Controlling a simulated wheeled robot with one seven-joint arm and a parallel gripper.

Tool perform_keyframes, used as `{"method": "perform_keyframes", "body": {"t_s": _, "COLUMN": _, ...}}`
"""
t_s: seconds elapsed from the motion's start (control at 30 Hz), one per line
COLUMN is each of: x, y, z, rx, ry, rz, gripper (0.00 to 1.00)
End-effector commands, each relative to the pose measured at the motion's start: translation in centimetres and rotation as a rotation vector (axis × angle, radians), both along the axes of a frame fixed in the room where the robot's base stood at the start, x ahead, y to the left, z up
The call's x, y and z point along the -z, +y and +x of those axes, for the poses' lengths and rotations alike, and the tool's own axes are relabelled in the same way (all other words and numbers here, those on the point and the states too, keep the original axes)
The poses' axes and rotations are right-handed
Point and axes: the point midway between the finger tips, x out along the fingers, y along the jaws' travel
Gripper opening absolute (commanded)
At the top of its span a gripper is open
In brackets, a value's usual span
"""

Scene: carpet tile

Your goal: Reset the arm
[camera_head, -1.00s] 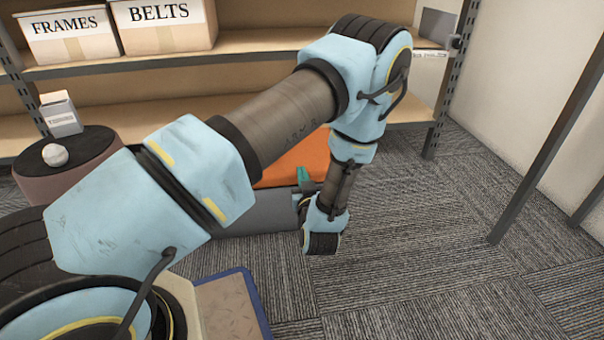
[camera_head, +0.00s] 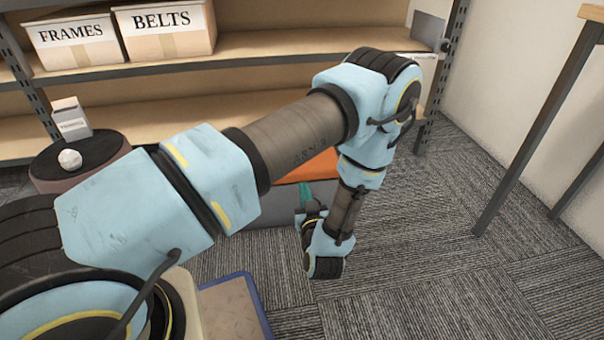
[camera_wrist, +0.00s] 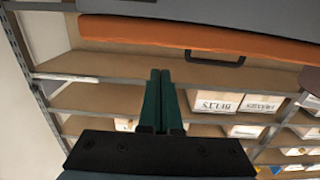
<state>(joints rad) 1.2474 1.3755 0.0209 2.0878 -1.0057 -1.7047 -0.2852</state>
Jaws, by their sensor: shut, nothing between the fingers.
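My gripper (camera_wrist: 158,100) shows in the wrist view as two green fingers pressed together, with nothing between them. In the head view only a small teal part of my gripper (camera_head: 305,193) shows, beside the orange-topped grey box; my wrist hides the rest. My light blue and grey arm reaches across the head view to the right, then bends down in front of the box.
The orange-topped box (camera_head: 318,167) has a dark handle (camera_wrist: 215,60) in the wrist view. Shelves (camera_head: 255,42) behind hold cartons marked FRAMES (camera_head: 78,42) and BELTS (camera_head: 168,30). A round dark stool (camera_head: 100,150) stands left, a table leg (camera_head: 535,135) right. Carpet at lower right is clear.

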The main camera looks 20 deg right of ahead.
Motion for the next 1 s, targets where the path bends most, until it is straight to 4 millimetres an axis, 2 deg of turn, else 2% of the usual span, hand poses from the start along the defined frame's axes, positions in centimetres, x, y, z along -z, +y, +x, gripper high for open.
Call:
{"method": "perform_keyframes", "body": {"t_s": 0.1, "x": 0.2, "y": 0.2, "z": -0.8, "rx": 0.001, "ry": 0.001, "rz": -0.001, "gripper": 0.0}}
{"method": "perform_keyframes", "body": {"t_s": 0.27, "x": 0.3, "y": 0.2, "z": -1.0, "rx": -0.001, "ry": 0.002, "rz": -0.001, "gripper": 0.0}}
{"method": "perform_keyframes", "body": {"t_s": 0.37, "x": -0.3, "y": 0.4, "z": 0.0, "rx": -0.019, "ry": 0.036, "rz": -0.007, "gripper": 0.0}}
{"method": "perform_keyframes", "body": {"t_s": 0.47, "x": -1.5, "y": 0.7, "z": 2.4, "rx": -0.057, "ry": 0.129, "rz": -0.019, "gripper": 0.0}}
{"method": "perform_keyframes", "body": {"t_s": 0.6, "x": -4.3, "y": 2.1, "z": 6.7, "rx": -0.114, "ry": 0.337, "rz": -0.04, "gripper": 0.0}}
{"method": "perform_keyframes", "body": {"t_s": 0.7, "x": -6.7, "y": 3.7, "z": 9.0, "rx": -0.133, "ry": 0.487, "rz": -0.049, "gripper": 0.0}}
{"method": "perform_keyframes", "body": {"t_s": 0.83, "x": -10.2, "y": 6.5, "z": 10.8, "rx": -0.137, "ry": 0.665, "rz": -0.047, "gripper": 0.0}}
{"method": "perform_keyframes", "body": {"t_s": 1.0, "x": -15.6, "y": 11.7, "z": 11.1, "rx": -0.12, "ry": 0.867, "rz": -0.02, "gripper": 0.0}}
